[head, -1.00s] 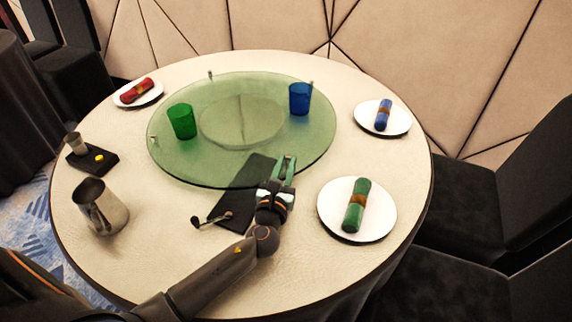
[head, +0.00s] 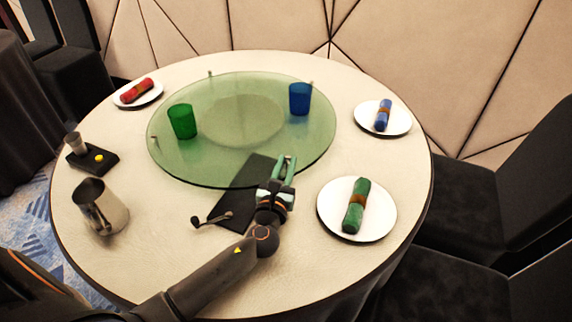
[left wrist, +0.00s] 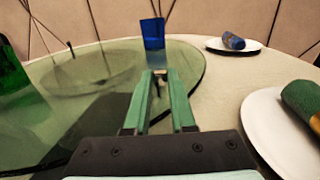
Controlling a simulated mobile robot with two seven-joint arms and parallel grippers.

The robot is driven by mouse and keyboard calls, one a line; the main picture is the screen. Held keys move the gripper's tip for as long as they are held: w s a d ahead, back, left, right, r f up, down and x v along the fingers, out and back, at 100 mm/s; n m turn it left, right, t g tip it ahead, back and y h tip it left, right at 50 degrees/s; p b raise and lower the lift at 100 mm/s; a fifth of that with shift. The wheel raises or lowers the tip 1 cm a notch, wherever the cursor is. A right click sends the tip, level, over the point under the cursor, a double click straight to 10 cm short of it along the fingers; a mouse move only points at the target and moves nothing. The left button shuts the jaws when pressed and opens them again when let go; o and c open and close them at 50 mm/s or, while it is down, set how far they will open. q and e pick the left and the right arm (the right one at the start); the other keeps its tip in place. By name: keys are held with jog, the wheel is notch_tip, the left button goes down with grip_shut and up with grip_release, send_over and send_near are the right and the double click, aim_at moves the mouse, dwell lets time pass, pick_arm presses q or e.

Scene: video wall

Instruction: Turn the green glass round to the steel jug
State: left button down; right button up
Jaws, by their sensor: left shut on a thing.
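The green glass (head: 183,121) stands upright on the left part of the round glass turntable (head: 225,170). It shows partly at the left edge of the left wrist view (left wrist: 14,75). The steel jug (head: 102,208) stands on the table at the front left, off the turntable. My left gripper (head: 287,160) is at the turntable's near right rim. It is shut on a small rim peg (left wrist: 159,74), which the fingers mostly hide. Similar pegs show along the rim, one at the left (head: 154,138). My right gripper is not in view.
A blue glass (head: 300,99) stands at the turntable's back right. Plates with rolled napkins lie around it; the green napkin (head: 356,205) is close right of my gripper. A dark flat piece (head: 236,212) with a small lever lies left of my wrist. A black pad (head: 92,159) is behind the jug.

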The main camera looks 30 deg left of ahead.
aim_at(317, 155)
pick_arm(q)
jog(key=shift+w+d+y, duration=0.25)
jog(key=shift+w+y, duration=0.05)
jog(key=shift+w, duration=0.15)
jog(key=shift+n+g+y, duration=0.3)
jog(key=shift+n+y, duration=0.4)
jog(key=w+d+b, duration=0.1)
jog(key=w, duration=0.1)
jog(key=w+d+b, duration=0.1)
jog(key=w, duration=0.2)
jog(key=w+d+b, duration=0.1)
jog(key=w, duration=0.2)
jog(key=shift+w+d+f, duration=0.15)
jog(key=shift+d+f, duration=0.05)
jog(key=shift+d, duration=0.15)
jog(key=shift+w+d, duration=0.15)
jog(key=shift+w, duration=0.15)
jog(key=shift+w+d+r, duration=0.1)
jog(key=c, duration=0.8)
grip_release()
jog(key=shift+d, duration=0.1)
jog(key=shift+o, duration=0.2)
